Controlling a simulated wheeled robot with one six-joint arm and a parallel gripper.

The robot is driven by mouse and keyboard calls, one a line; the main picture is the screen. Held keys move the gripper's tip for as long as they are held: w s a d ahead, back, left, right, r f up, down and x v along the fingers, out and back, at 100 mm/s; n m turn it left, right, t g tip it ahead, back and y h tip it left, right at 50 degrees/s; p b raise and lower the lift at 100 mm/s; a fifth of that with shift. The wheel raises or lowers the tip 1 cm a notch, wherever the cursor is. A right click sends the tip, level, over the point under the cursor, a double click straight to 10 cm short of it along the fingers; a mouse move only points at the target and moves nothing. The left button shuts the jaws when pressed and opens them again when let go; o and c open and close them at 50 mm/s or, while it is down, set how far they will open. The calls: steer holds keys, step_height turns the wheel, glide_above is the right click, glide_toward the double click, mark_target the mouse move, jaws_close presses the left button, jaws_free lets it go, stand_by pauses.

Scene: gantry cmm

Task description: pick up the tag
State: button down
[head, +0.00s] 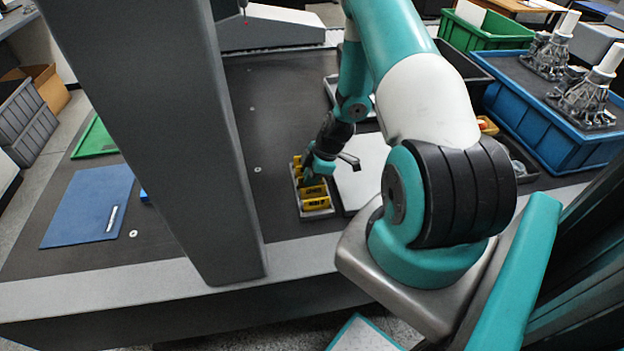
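Several yellow tags (315,203) with dark print stand in a row in a small grey tray (314,216) on the dark table. My gripper (322,171) is low over the tray, at its right side and toward its far half. It hides some of the tags behind it. One dark part of the gripper sticks out to the right. The fingertips are too small and covered to tell whether they are open, or whether they touch a tag.
A thick grey column (165,120) rises left of the tray. A light flat plate (362,172) lies right of it. A blue mat (88,205) and a green tray (95,139) are at the left. Blue (545,125) and green (485,32) bins stand at the right.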

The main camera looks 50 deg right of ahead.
step_height(320, 180, up, 24)
steer(key=p, duration=0.1)
steer(key=shift+r+p, duration=0.25)
steer(key=shift+p, duration=0.15)
stand_by(0.4)
